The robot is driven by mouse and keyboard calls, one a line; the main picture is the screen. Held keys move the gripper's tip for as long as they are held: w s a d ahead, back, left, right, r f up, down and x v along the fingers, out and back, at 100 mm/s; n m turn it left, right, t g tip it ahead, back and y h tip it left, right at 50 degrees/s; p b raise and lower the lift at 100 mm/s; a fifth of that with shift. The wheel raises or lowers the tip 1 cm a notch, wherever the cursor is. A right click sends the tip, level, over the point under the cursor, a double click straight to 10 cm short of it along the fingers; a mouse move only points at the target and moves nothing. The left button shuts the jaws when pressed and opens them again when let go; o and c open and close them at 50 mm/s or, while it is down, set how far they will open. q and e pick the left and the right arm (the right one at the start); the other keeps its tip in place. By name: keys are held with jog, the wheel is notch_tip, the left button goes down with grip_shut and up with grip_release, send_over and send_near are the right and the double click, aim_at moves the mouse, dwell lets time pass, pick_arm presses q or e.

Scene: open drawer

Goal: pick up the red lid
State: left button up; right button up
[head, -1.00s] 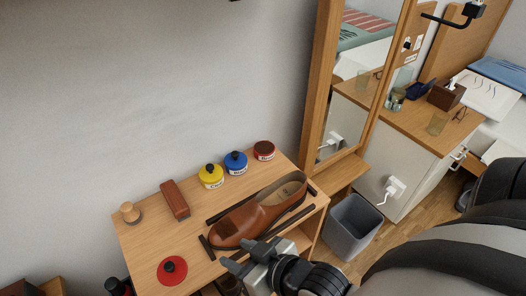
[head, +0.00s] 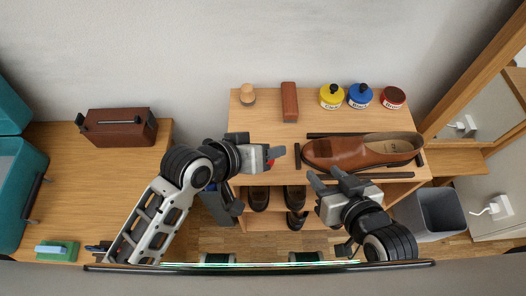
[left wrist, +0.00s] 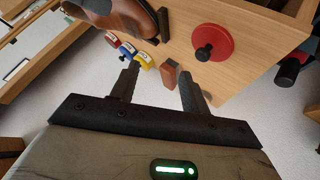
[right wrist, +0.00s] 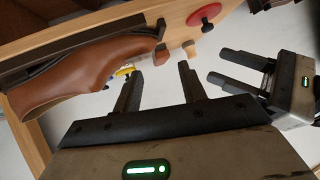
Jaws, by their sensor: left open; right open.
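The red lid is a flat disc with a black knob. In the head view only a sliver of the red lid (head: 270,162) shows, the rest hidden behind my left gripper (head: 277,154). The left wrist view shows the whole lid (left wrist: 222,42) lying on the wooden shelf top, above and right of the open, empty fingers (left wrist: 158,72). The right wrist view also shows the lid (right wrist: 208,14) near its top edge. My right gripper (head: 324,178) is open and empty, in front of the brown shoe (head: 345,152).
Yellow (head: 331,96), blue (head: 360,95) and red-topped (head: 393,97) tins line the back of the shelf top (head: 262,128). A brush (head: 289,102) and a wooden knob-like piece (head: 247,95) stand at back left. A grey bin (head: 437,212) is at right.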

pick_arm(q)
jog(key=w+d+r+m+g, duration=0.1)
jog(key=d+r+m+g, duration=0.1)
jog(key=d+r+g, duration=0.15)
jog(key=w+a+r+g+y+p, duration=0.1)
jog(key=w+a+r+g+y, duration=0.3)
jog(key=y, duration=0.4)
jog(key=shift+t, duration=0.55)
jog(key=f, duration=0.3)
jog(key=f+b, duration=0.1)
jog(key=f, duration=0.2)
jog(key=s+f, duration=0.1)
jog(key=f, duration=0.2)
jog(key=shift+a+f, duration=0.2)
jog(key=shift+a, duration=0.1)
jog(key=shift+s+f+b, duration=0.1)
jog(key=shift+f+b, duration=0.2)
jog(key=shift+f, duration=0.15)
jog(key=f, duration=0.2)
jog(key=f+b, duration=0.1)
jog(key=f, duration=0.1)
jog(key=shift+d+f, duration=0.2)
jog(key=shift+f, duration=0.25)
grip_shut()
pick_arm(e)
jog(key=shift+f, duration=0.2)
